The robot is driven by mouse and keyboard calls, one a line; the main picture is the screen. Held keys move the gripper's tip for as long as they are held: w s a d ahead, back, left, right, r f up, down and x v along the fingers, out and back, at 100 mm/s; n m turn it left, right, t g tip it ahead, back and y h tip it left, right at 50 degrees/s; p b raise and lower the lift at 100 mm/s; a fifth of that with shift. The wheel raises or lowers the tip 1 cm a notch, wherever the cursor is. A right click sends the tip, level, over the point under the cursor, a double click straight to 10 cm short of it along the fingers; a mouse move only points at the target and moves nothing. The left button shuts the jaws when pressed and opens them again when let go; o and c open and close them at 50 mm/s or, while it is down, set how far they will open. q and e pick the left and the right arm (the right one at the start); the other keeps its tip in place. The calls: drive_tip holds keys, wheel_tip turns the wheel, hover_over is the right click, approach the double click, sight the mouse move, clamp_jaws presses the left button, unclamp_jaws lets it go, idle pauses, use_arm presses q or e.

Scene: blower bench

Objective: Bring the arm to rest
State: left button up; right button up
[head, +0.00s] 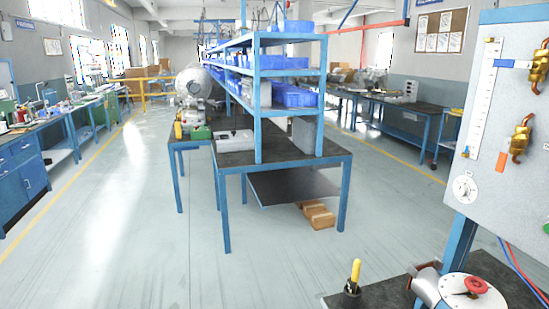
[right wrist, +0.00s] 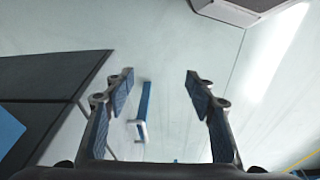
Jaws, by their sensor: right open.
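My right gripper (right wrist: 160,82) shows in the right wrist view. Its two fingers are spread wide apart, with nothing between them. Beyond the fingers lies pale floor with a blue and white thing (right wrist: 142,112) that I cannot identify. Neither of my arms nor grippers shows in the head view. My left gripper is in neither view.
A bench with a red handwheel (head: 476,286), a yellow-handled tool (head: 355,272) and a grey panel (head: 490,130) with a dial stands at the front right. A blue-framed table (head: 283,168) with shelves stands mid-room. The floor (head: 130,240) at left is clear.

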drive_tip(key=s+d+f+b, duration=0.1)
drive_tip(key=s+f+b, duration=0.1)
drive_tip(key=s+f, duration=0.7)
drive_tip(key=s+d+f+g+b, duration=0.1)
drive_tip(key=s+d+f+b, duration=0.1)
drive_tip(key=s+f, duration=0.8)
wheel_tip(320, 180, down, 8)
drive_tip(key=shift+d+f+g+b, duration=0.15)
drive_tip(key=shift+g+b, duration=0.15)
drive_tip(key=shift+b, duration=0.4)
